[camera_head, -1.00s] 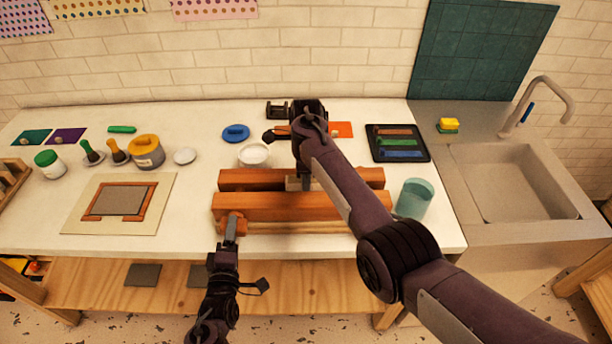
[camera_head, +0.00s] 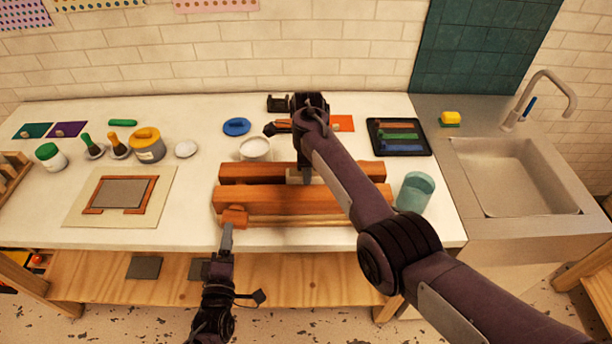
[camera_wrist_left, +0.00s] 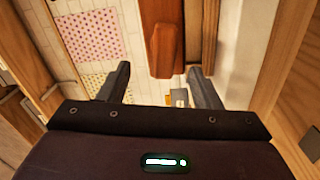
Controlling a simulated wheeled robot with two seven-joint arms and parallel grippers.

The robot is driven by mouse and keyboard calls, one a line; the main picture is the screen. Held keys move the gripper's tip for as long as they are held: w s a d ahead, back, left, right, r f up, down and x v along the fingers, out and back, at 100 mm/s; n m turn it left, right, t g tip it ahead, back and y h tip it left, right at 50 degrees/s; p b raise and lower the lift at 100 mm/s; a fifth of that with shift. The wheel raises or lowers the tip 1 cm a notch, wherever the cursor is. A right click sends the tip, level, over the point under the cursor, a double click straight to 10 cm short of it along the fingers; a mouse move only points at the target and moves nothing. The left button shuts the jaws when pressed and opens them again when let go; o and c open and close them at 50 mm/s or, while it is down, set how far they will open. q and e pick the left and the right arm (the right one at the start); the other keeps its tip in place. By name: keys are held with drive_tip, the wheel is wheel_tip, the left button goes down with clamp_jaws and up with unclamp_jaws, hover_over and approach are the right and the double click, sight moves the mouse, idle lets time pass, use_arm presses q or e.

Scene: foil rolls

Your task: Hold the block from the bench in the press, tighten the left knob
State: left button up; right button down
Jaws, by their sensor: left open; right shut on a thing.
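The wooden press (camera_head: 335,200) stands on the bench, two long reddish beams lying side by side. Its left knob (camera_head: 234,215) is a wooden handle on the front beam's left end. My left gripper (camera_head: 227,229) is open just in front of this knob. In the left wrist view the knob (camera_wrist_left: 166,48) shows beyond and between the spread fingers, apparently not gripped. My right gripper (camera_head: 304,170) reaches down over the gap between the beams, shut on a pale block (camera_head: 293,176). The block's lower part is hidden by the front beam. The right knob is not clearly visible, behind my right arm.
A teal cup (camera_head: 414,192) stands close to the press's right end. A white bowl (camera_head: 255,149) is behind it. A framed board (camera_head: 123,193) lies to the left, with jars behind. A black tray (camera_head: 399,138) and sink (camera_head: 505,175) are right.

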use_arm(q)
drive_tip(key=shift+s+d+f+n, duration=0.3)
drive_tip(key=shift+s+d, duration=0.15)
drive_tip(key=shift+d, duration=0.15)
drive_tip(key=s+a, duration=0.5)
drive_tip(key=shift+s+a, duration=0.15)
drive_tip(key=shift+s, duration=0.25)
use_arm(e)
drive_tip(key=c, duration=1.1)
unclamp_jaws()
drive_tip(key=shift+s, duration=0.15)
use_arm(q)
drive_tip(key=shift+s+r, duration=0.1)
use_arm(e)
drive_tip(key=shift+o, duration=0.2)
